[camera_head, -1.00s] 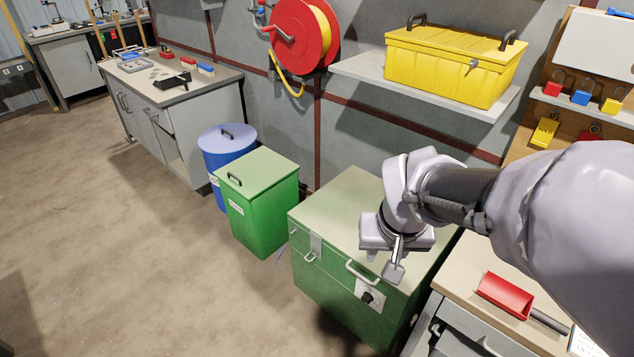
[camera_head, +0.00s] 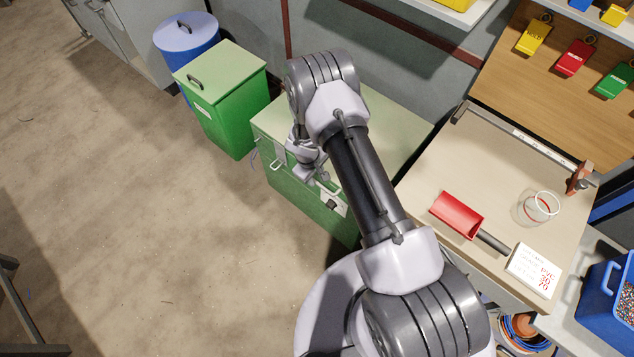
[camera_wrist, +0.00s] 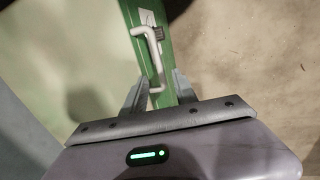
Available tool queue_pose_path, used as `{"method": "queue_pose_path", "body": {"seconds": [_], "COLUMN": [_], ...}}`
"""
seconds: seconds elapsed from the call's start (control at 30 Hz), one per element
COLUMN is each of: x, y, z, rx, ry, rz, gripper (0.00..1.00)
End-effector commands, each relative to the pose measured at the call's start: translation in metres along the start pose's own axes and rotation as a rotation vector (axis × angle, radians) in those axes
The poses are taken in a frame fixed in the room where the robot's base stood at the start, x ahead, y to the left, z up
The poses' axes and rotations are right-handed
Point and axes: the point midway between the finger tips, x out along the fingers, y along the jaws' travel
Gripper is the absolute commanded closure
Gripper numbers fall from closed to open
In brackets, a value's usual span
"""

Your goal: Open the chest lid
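The green chest (camera_head: 300,200) stands in the middle of the head view, with its pale green lid (camera_head: 400,125) shut. The lid also fills the left of the wrist view (camera_wrist: 70,40). A light bar handle (camera_wrist: 151,45) is on the chest's front side, near the lid's edge. My gripper (camera_head: 312,172) is at the chest's front upper edge and hides most of the handle in the head view. In the wrist view my gripper (camera_wrist: 157,92) is open, with its fingers apart on either side of the handle's near end. Contact cannot be told.
A dark knob on a pale plate (camera_head: 332,204) is on the chest front, below my gripper. A green bin (camera_head: 225,105) and a blue barrel (camera_head: 187,37) stand to the left. A workbench with a red scoop (camera_head: 457,215) adjoins on the right. The floor in front is clear.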

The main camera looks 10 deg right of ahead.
Motion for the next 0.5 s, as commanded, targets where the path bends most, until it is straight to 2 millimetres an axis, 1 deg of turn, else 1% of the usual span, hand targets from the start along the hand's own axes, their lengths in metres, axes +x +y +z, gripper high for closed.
{"method": "queue_pose_path", "body": {"seconds": [0.03,0.1,0.2,0.33,0.5], "x": [0.017,0.031,0.044,0.053,0.055], "y": [-0.001,-0.001,-0.001,0.0,0.0], "z": [0.001,0.001,0.0,0.0,0.0], "rx": [0.001,0.001,0.001,0.0,0.0], "ry": [-0.002,-0.001,-0.001,0.0,0.0], "rz": [-0.001,0.0,0.0,0.0,0.0], "gripper": [0.66,0.66,0.66,0.66,0.66]}}
